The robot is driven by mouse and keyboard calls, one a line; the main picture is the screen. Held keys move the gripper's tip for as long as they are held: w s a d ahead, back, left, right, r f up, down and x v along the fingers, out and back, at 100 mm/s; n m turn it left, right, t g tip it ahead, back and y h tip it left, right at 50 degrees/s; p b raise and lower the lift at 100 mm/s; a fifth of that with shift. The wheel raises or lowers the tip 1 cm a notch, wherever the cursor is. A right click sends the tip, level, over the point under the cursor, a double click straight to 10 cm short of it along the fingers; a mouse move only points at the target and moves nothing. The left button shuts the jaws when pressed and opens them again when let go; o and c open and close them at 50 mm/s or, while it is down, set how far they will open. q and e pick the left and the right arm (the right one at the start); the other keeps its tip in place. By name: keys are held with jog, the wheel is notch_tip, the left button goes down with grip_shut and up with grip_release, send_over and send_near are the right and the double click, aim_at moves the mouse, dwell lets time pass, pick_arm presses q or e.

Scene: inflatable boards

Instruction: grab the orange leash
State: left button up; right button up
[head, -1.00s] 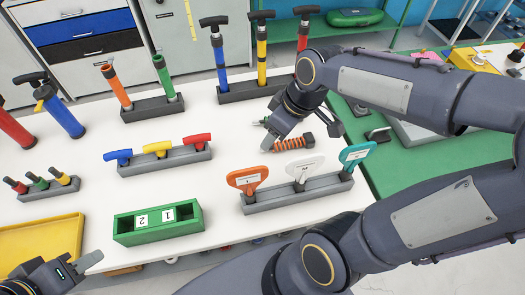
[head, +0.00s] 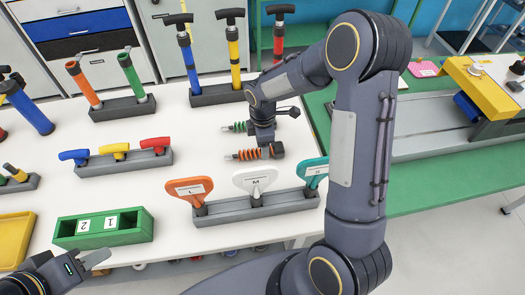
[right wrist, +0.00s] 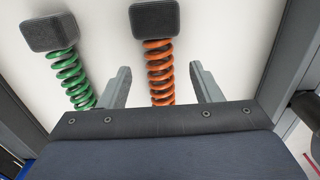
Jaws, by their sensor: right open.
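The orange leash (head: 248,154) is a coiled cord with a dark block at one end, lying on the white table. It also shows in the right wrist view (right wrist: 158,70), with its block at the top. My right gripper (right wrist: 160,72) is open, with one finger on each side of the orange coil and a gap on both sides. In the head view its fingers are mostly hidden by my right wrist. A green coiled leash (right wrist: 72,78) lies beside it, outside the left finger. My left gripper (head: 98,260) is at the bottom left, away from the leashes; its opening is unclear.
A grey rack (head: 240,211) with orange, white and teal handles stands in front of the leashes. Behind is a rack of pumps (head: 215,95). A green box (head: 104,229) and a rack of coloured handles (head: 124,162) stand to the left.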

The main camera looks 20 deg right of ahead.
notch_tip(320, 180, down, 4)
jog(key=shift+r, duration=0.25)
jog(key=shift+w, duration=0.1)
jog(key=c, duration=1.1)
jog(key=shift+r, duration=0.15)
